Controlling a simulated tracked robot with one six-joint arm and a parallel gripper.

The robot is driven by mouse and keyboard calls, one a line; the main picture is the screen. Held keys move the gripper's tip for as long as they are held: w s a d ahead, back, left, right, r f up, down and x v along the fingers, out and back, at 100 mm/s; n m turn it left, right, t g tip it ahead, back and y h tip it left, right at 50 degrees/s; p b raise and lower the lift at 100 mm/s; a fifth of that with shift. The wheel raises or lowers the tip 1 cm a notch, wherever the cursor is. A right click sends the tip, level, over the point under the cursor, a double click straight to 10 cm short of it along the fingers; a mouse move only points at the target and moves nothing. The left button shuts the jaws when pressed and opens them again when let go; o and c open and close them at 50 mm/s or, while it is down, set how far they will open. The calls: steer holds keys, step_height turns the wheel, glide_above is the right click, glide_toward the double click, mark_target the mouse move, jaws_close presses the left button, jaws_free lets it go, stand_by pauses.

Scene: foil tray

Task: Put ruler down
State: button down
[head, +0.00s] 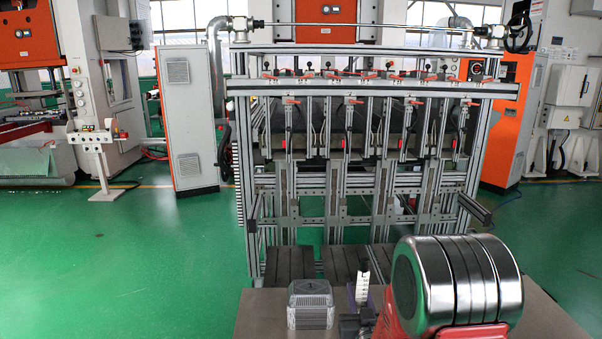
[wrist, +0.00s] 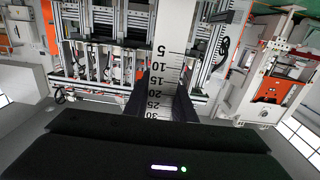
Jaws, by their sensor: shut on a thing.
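The ruler (head: 363,286) is a white strip with black marks. It stands roughly upright above the table (head: 262,312) in the head view. My gripper (head: 361,312) is dark and is shut on its lower part. In the wrist view the ruler (wrist: 173,35) runs up between the two dark fingers of my gripper (wrist: 166,92), its numbers from 5 to 30 facing the camera. The ruler's lower end is hidden, so I cannot tell whether it touches the table.
A grey finned metal block (head: 311,304) stands on the table, left of my gripper. A tall aluminium frame machine (head: 365,150) stands behind the table. A bare strip of table shows left of the block. Green floor (head: 130,260) lies around.

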mark_target(362, 294)
steer(key=shift+s+r, duration=0.45)
steer(key=shift+s, duration=0.4)
steer(key=shift+s+r, duration=0.4)
steer(key=shift+s, duration=0.4)
steer(key=shift+s+r, duration=0.45)
steer(key=shift+s, duration=0.4)
steer(key=shift+r, duration=0.15)
steer(key=shift+r, duration=0.15)
steer(key=shift+s+r, duration=0.1)
steer(key=shift+s, duration=0.15)
steer(key=s+f, duration=0.4)
steer(key=f, duration=0.3)
steer(key=shift+s, duration=0.25)
steer(key=shift+a, duration=0.1)
